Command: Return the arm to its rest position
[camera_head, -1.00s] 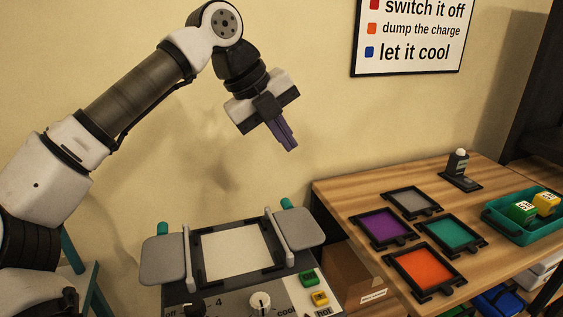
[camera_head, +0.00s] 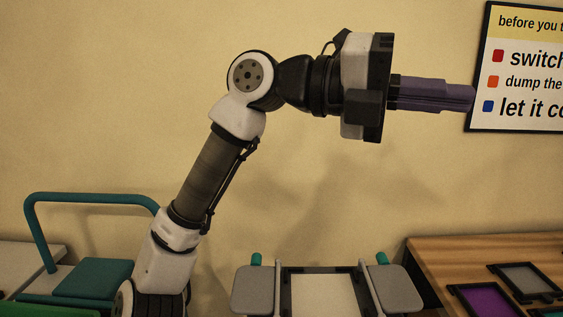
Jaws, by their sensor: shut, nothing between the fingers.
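My gripper (camera_head: 472,97) is raised high in front of the beige wall and points to the right, about level. Its purple fingers are together, with nothing between them. The fingertips overlap the left edge of the wall sign in the picture. My arm rises from the lower left, bends at the elbow joint and runs right to the gripper. The gripper is well above the machine and the wooden table, touching neither.
Below stands a machine with a white plate (camera_head: 324,295) between two grey pads (camera_head: 256,289). A wooden table (camera_head: 450,258) at right holds purple (camera_head: 487,300) and grey (camera_head: 526,278) framed trays. A teal-railed cart (camera_head: 90,199) stands at left. The wall sign (camera_head: 525,75) hangs at upper right.

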